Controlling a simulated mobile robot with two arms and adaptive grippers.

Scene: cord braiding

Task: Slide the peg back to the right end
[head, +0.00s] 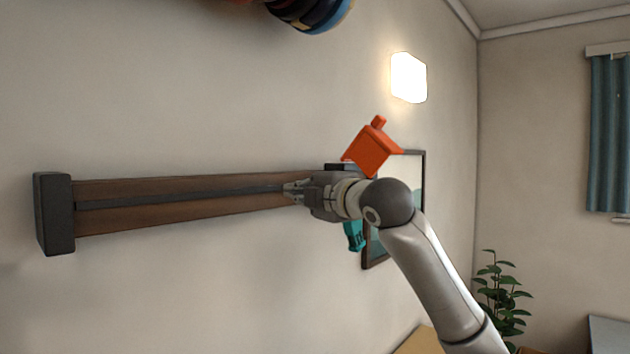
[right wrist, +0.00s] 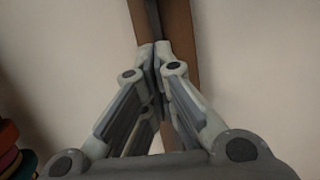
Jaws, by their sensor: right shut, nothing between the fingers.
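A long brown wooden rail (head: 150,190) with a dark slot along its middle runs across the wall, with a dark block (head: 54,214) at its left end. My right gripper (head: 290,189) is shut and empty, its fingertips at the slot toward the rail's right part. In the right wrist view its closed fingertips (right wrist: 154,50) lie in front of the rail (right wrist: 180,40). No peg can be made out clearly on the visible stretch of rail. My right gripper and arm hide much of the rail's right end. My left gripper is out of view.
An orange-red block with a knob (head: 372,150) shows just above my right wrist, and a teal piece (head: 355,237) below it. A colourful banded object (head: 315,14) is at the top edge. A framed picture (head: 412,170) and lit lamp (head: 408,78) are on the wall.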

